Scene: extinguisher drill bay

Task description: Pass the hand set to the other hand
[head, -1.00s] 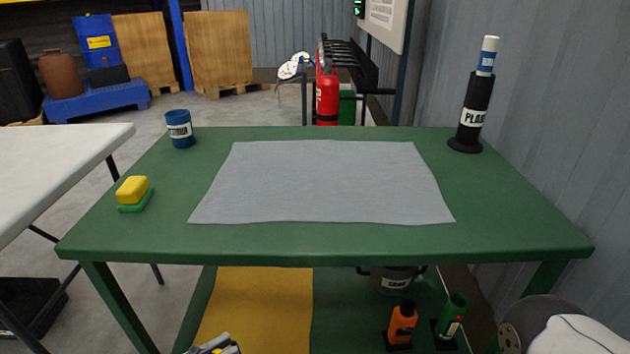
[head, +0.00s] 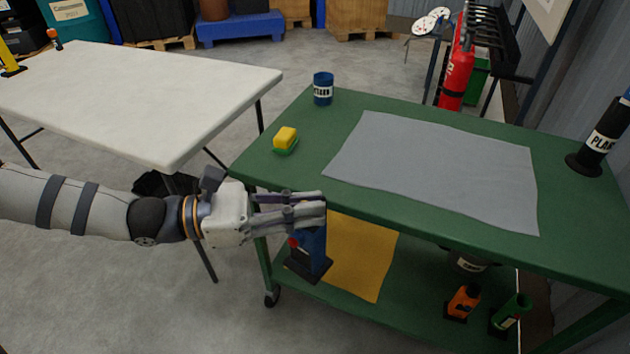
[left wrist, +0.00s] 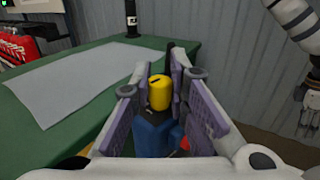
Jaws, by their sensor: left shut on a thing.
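My left gripper (head: 316,208) comes in from the left in the head view, in front of the green table's near left corner. It is shut on a blue thing (head: 313,243) with a dark flat base, which I take to be the hand set. Its upper part is hidden behind the fingers. In the left wrist view its blue body (left wrist: 152,138) and yellow top (left wrist: 160,93) show between the purple-padded fingers. My right gripper (left wrist: 311,97) is partly in the left wrist view at the right edge; whether it is open is unclear.
A grey mat (head: 440,165) lies bare on the green table (head: 258,168). A yellow-and-green sponge (head: 286,139) and a blue can (head: 323,88) stand left of it, a black tube (head: 600,135) right. A white table (head: 130,95) stands to the left.

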